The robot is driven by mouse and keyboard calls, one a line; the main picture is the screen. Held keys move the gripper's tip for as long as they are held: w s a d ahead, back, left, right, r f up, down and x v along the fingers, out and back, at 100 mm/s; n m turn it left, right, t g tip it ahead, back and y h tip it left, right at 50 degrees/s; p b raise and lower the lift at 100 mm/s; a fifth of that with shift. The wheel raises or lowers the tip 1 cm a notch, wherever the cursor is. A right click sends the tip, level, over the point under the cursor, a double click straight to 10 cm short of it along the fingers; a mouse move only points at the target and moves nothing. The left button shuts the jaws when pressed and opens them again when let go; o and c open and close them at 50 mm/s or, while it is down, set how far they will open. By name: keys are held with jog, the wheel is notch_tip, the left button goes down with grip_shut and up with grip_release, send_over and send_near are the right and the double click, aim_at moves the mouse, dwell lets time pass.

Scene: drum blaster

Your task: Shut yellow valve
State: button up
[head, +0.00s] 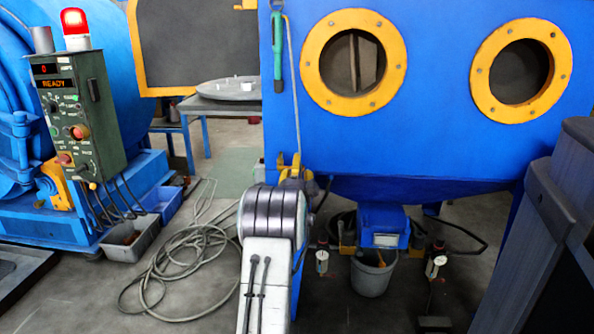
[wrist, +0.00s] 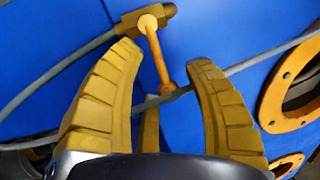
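The yellow valve (wrist: 145,19) shows at the top of the wrist view, in front of a blue panel. A grey hose runs from its left side. Its yellow lever (wrist: 157,58) slants down and to the right, ending in a round knob. My gripper (wrist: 164,56) has yellow ribbed fingers, spread open. The lever lies between the two large fingertips in the picture, with gaps on both sides. I cannot tell how deep it sits between them. In the head view my gripper (head: 292,170) is small, partly behind my arm, against the blue cabinet's lower left. I cannot make out the valve there.
The blue cabinet (head: 430,145) has two round yellow-rimmed ports. A green tool (head: 278,60) and a hose hang at its left edge. A grey bucket (head: 373,272) stands below. Coiled hoses (head: 180,260) lie on the floor at left, near a control box (head: 75,115).

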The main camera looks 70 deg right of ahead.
jog(key=v, duration=1.2)
dwell(0.4)
dwell(0.6)
